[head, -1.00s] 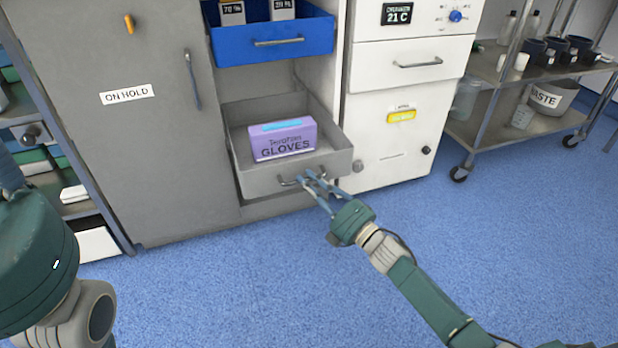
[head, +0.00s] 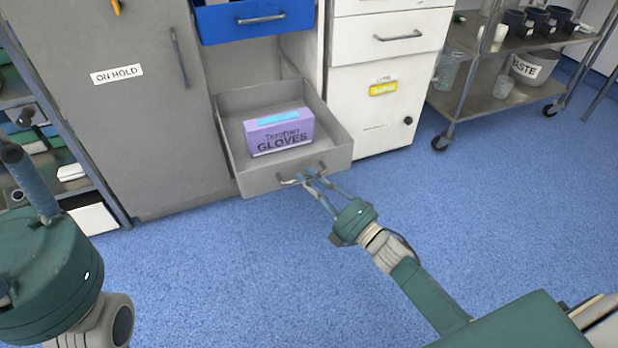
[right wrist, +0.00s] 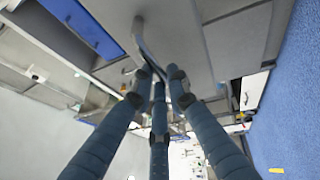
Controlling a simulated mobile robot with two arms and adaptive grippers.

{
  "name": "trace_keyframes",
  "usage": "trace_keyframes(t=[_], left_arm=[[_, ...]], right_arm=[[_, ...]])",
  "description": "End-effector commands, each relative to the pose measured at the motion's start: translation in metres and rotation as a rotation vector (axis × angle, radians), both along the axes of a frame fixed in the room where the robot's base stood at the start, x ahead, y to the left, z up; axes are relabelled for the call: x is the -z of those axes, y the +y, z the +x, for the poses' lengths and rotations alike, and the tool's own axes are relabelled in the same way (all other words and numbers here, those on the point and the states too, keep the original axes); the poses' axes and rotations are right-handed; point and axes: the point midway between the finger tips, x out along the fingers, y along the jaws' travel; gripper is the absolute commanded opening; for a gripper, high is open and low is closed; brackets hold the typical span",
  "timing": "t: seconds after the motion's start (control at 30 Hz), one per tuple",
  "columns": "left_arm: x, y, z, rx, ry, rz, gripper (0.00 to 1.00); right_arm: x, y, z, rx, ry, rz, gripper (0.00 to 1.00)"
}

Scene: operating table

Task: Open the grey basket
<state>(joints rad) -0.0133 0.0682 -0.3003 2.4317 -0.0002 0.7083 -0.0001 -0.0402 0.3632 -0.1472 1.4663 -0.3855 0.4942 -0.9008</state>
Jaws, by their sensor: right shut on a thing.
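The grey basket (head: 262,184) is pulled out of the lower cabinet bay in the head view, its inside showing. A purple glove box (head: 278,134) sits in it. My right gripper (head: 308,178) is at the handle on the basket's front and is shut on it. In the right wrist view the fingers (right wrist: 160,85) close around the bent handle (right wrist: 146,48). My left arm shows at the lower left of the head view; whether its gripper is open or shut cannot be made out.
A blue basket (head: 250,20) stands out above the grey one. A grey door marked ON HOLD (head: 140,110) is shut on the left. A white drawer unit (head: 378,110) is on the right, with a wheeled steel cart (head: 480,100) beyond. The blue floor in front is clear.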

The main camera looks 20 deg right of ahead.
Motion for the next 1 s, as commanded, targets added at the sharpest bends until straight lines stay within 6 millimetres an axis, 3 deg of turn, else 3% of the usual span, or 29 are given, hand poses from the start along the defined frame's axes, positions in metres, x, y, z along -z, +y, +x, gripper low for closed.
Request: trace_keyframes(t=[0.1, 0.13, 0.2, 0.23, 0.63, 1.0], left_arm=[[0.0, 0.0, 0.0, 0.0, 0.0, 0.0, 0.4], [0.0, 0.0, 0.0, 0.0, 0.0, 0.0, 0.4], [0.0, 0.0, 0.0, 0.0, 0.001, 0.0, 0.4], [0.0, 0.0, 0.0, 0.0, 0.0, 0.0, 0.4], [-0.001, 0.0, 0.0, -0.001, -0.001, 0.0, 0.4], [0.0, 0.0, 0.0, 0.0, 0.0, 0.0, 0.4]], right_arm=[[0.001, -0.001, 0.0, 0.003, 0.002, -0.003, 0.0], [0.001, -0.001, 0.0, 0.003, 0.002, -0.003, 0.19], [0.001, -0.001, 0.0, 0.002, 0.002, -0.002, 0.33], [0.001, -0.001, 0.0, 0.002, 0.002, -0.002, 0.35], [0.003, -0.005, -0.008, 0.002, 0.003, -0.001, 0.35], [0.017, -0.035, -0.074, 0.003, 0.005, -0.001, 0.35]])
